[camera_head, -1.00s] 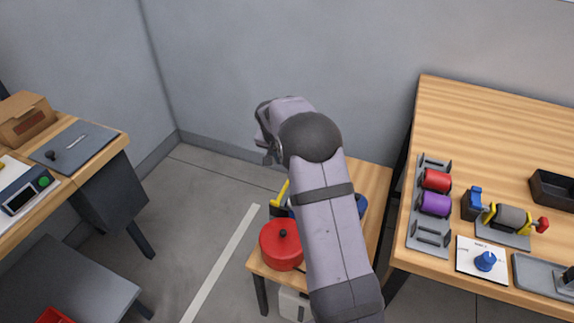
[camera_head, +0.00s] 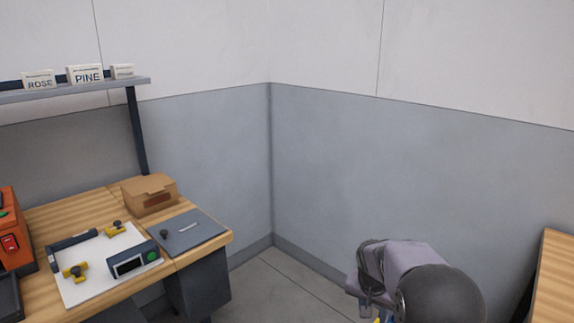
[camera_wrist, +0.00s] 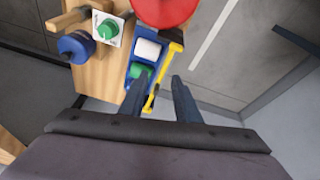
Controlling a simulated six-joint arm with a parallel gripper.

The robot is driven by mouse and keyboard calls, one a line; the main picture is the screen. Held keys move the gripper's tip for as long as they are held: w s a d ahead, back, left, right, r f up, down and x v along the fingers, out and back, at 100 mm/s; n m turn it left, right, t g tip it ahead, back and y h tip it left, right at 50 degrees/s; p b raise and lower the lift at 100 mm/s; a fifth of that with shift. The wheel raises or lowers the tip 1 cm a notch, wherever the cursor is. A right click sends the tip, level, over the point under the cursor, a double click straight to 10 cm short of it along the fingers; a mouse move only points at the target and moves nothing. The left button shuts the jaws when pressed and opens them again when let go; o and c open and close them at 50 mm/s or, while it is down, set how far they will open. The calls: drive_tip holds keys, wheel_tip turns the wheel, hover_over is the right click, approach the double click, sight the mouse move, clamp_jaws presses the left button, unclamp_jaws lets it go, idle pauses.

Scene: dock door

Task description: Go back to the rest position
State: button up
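My gripper (camera_wrist: 160,76) shows in the wrist view with its two dark fingers apart and nothing held between them. It hangs above a small wooden stand (camera_wrist: 92,75). A yellow-handled tool (camera_wrist: 168,68) shows beyond the gap between the fingers, beside a blue tray (camera_wrist: 134,68).
A red pot (camera_wrist: 165,10), a blue spool (camera_wrist: 77,47) and a green knob on a white card (camera_wrist: 107,30) are near the gripper. A workbench (camera_head: 45,217) with a cardboard box (camera_head: 150,194) stands left. Walls meet behind; another table (camera_head: 555,285) is right.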

drive_tip(key=s+a+n+g+y, duration=0.1)
drive_tip(key=s+a+n, duration=0.3)
drive_tip(key=s, duration=0.9)
drive_tip(key=s+a+n+g+y, duration=0.15)
drive_tip(key=s+a, duration=0.35)
drive_tip(key=s, duration=0.9)
wheel_tip(320, 180, up, 15)
drive_tip(key=n+p, duration=0.1)
drive_tip(key=p, duration=1.5)
drive_tip(key=shift+s+r, duration=0.15)
drive_tip(key=shift+r, duration=0.05)
drive_tip(key=shift+a, duration=0.1)
wheel_tip(320, 180, down, 31)
drive_tip(key=b, duration=3.1)
